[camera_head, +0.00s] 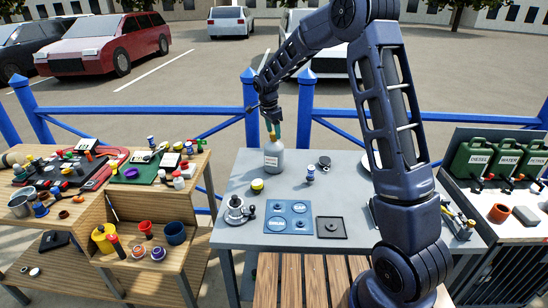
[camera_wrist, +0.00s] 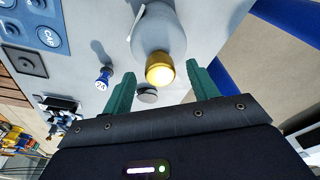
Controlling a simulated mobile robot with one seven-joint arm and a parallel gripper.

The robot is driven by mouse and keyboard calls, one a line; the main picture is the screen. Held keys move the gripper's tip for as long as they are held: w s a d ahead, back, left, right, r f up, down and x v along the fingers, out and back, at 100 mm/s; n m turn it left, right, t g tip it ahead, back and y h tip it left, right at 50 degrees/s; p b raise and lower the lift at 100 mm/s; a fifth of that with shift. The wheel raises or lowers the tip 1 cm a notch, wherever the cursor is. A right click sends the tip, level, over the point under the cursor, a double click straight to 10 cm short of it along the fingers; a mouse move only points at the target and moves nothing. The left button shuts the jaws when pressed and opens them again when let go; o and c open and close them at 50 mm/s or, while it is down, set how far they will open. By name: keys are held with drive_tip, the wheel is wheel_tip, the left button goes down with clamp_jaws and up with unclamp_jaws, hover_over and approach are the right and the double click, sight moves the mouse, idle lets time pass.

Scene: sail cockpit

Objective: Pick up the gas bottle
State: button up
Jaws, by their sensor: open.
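The gas bottle (camera_head: 273,160) is a grey cylinder with a pale label, standing upright on the grey table (camera_head: 335,185) near its back edge. In the wrist view the gas bottle (camera_wrist: 160,30) shows from above, with a round brass top (camera_wrist: 160,70). My gripper (camera_head: 273,132) is over the bottle's top, pointing down. In the wrist view my gripper (camera_wrist: 162,85) has its two green fingers spread apart, one on each side of the brass top. I see gaps between the fingers and the top. The bottle's neck is partly hidden by the fingers in the head view.
A small yellow-topped item (camera_head: 257,185), a blue-and-white piece (camera_head: 310,174) and a dark round cap (camera_head: 324,160) stand near the bottle. A metal winch-like part (camera_head: 237,210) and a blue panel (camera_head: 288,216) lie nearer the front. Blue railing (camera_head: 400,118) runs behind the table.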

wheel_tip(320, 180, down, 2)
drive_tip(key=shift+w+d+f, duration=0.1)
drive_tip(key=shift+d+f, duration=0.05)
drive_tip(key=shift+f, duration=0.05)
drive_tip(key=shift+c, duration=0.2)
clamp_jaws()
drive_tip(key=shift+r, duration=0.1)
idle(1.1)
